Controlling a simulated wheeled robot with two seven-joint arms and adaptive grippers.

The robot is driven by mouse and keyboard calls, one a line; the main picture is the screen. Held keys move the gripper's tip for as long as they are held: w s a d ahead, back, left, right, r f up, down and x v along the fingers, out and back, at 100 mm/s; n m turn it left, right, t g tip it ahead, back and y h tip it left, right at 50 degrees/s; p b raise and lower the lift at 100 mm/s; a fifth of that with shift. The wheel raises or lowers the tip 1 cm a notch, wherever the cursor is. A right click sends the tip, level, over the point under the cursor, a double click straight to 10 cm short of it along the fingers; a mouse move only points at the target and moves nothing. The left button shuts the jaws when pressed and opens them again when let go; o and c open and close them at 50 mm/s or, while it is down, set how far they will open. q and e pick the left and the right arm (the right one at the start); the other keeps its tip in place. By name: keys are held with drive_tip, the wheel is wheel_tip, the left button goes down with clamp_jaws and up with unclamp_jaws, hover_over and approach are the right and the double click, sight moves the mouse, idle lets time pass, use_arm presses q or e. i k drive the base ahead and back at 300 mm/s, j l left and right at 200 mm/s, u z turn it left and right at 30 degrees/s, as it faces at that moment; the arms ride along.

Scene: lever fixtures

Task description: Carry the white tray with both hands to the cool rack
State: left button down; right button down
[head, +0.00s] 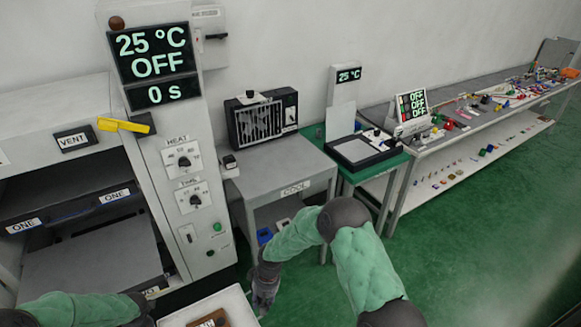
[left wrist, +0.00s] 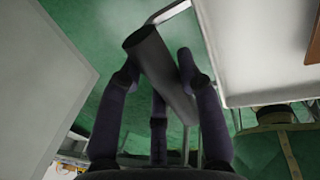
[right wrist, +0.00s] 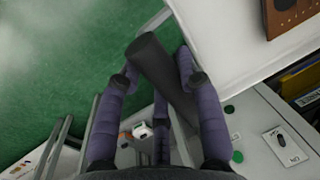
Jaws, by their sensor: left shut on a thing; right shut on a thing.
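The white tray (head: 232,301) shows at the bottom edge of the head view, mostly cut off, with a brown board (head: 208,319) with dark dots in it. The tray also shows in the left wrist view (left wrist: 255,45) and the right wrist view (right wrist: 222,35). My left gripper (left wrist: 160,72) is shut on a dark round handle (left wrist: 150,52) at the tray's side. My right gripper (right wrist: 160,75) is shut on another dark handle (right wrist: 152,58); this hand also shows in the head view (head: 265,285). The grey cool rack (head: 262,163), labelled COOL, stands beyond the tray.
The oven (head: 50,110) with its control column (head: 190,170) stands left of the rack. A black fan-like unit (head: 262,118) stands at the back of the rack's top, whose front is clear. A green-topped table (head: 385,165) and a long cluttered bench (head: 470,130) stand right.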

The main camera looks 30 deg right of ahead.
sight(278, 163)
drive_tip(key=i+l, duration=0.15)
drive_tip(key=l, duration=0.2)
drive_tip(key=i+l, duration=0.1)
drive_tip(key=l, duration=0.3)
drive_tip(key=i+l, duration=0.15)
drive_tip(key=l, duration=0.2)
drive_tip(key=i+l, duration=0.15)
drive_tip(key=l, duration=0.2)
